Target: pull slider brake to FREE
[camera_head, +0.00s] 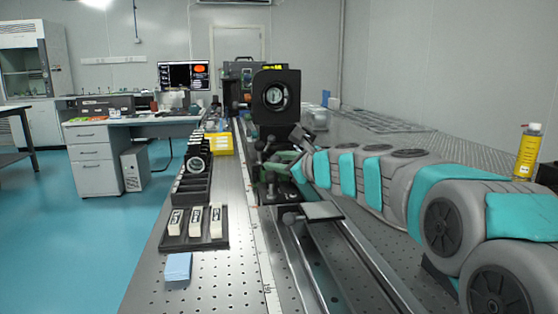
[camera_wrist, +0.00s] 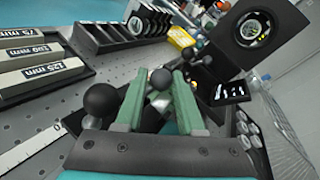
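My gripper (camera_wrist: 159,72) has its two green fingers spread apart. A black ball knob (camera_wrist: 161,78) shows between the fingertips, with a short silvery part below it; I cannot tell whether either finger touches it. A second black ball knob (camera_wrist: 102,100) stands just left of the left finger. In the head view my gripper (camera_head: 277,160) is low beside the slider under the black lens plate (camera_head: 290,108), which also shows in the wrist view (camera_wrist: 283,22). No FREE marking is legible, and I cannot tell which knob is the brake.
A metal rail (camera_head: 358,254) runs toward the front, with a small flat plate (camera_head: 322,210) on it. Left of it are a black tray (camera_head: 222,241) of labelled white blocks, a lens rack (camera_head: 190,192) and a yellow box (camera_head: 220,144). A yellow bottle (camera_head: 527,152) stands at right.

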